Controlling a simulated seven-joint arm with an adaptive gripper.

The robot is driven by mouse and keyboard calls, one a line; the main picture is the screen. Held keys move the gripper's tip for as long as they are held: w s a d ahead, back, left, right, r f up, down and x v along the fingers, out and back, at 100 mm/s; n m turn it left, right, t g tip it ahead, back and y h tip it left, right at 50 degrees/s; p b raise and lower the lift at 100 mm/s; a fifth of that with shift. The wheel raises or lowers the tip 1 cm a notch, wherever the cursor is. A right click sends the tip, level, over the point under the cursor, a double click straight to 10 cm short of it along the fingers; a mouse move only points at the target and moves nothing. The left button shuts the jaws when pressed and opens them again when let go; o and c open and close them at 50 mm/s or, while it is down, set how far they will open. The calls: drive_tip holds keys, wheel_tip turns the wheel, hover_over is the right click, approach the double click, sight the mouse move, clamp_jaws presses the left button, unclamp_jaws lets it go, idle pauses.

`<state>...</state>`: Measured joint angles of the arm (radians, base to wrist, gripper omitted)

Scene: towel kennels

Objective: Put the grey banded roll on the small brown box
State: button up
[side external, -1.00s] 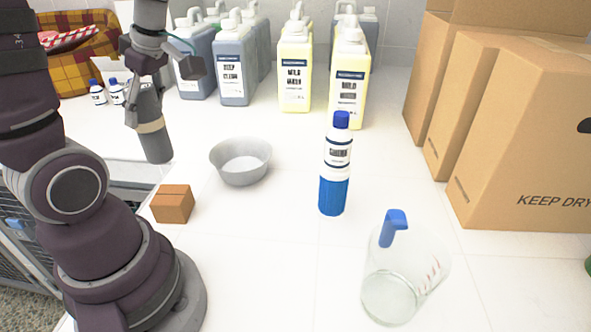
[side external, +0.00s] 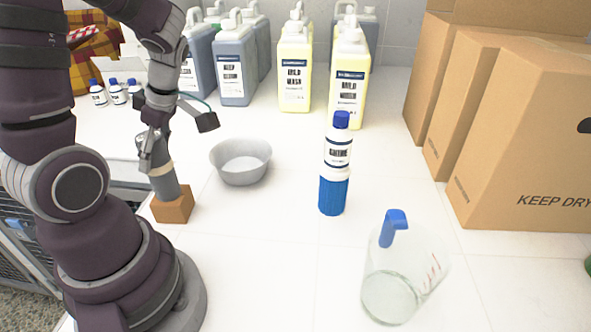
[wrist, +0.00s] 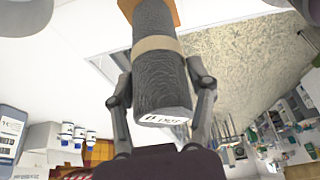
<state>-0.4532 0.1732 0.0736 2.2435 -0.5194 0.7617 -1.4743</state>
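The grey banded roll (side external: 164,184) has a tan band and stands nearly upright, leaning slightly, with its lower end at the top of the small brown box (side external: 173,208). Whether its full weight rests there I cannot tell. My gripper (side external: 156,158) is around the roll's upper part. In the wrist view the roll (wrist: 158,85) lies between my gripper's two fingers (wrist: 163,100), one along each side, and a corner of the brown box (wrist: 176,12) shows beyond its far end. The fingers appear closed onto the roll.
A grey bowl (side external: 240,163) stands just right of the box. A blue-and-white bottle (side external: 335,165) and a clear jug (side external: 400,275) stand further right. Several large jugs (side external: 294,70) line the back, and cartons (side external: 530,140) fill the right. White table between is clear.

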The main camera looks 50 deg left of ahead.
drive_tip(key=o, duration=0.3)
drive_tip(key=shift+m, duration=0.3)
drive_tip(key=v, duration=0.7)
drive_tip(key=shift+w+d+r, duration=0.15)
drive_tip(key=shift+r, duration=0.2)
drive_tip(key=w+d+m+t+h, duration=0.1)
drive_tip(key=d+m+t, duration=0.2)
drive_tip(key=d+m, duration=0.2)
drive_tip(key=w+d+r+m+t+h, duration=0.1)
drive_tip(key=d+m+t, duration=0.2)
drive_tip(key=m, duration=0.9)
drive_tip(key=w+d+m+t+h, duration=0.1)
drive_tip(key=d+m+t, duration=0.1)
drive_tip(key=d+m, duration=0.4)
drive_tip(key=shift+w+d+r+m+t, duration=0.15)
drive_tip(key=shift+r+m+t, duration=0.05)
drive_tip(key=shift+m, duration=0.65)
drive_tip(key=shift+w+d+r+m+t, duration=0.15)
drive_tip(key=shift+w+m+t, duration=0.05)
drive_tip(key=shift+m, duration=0.65)
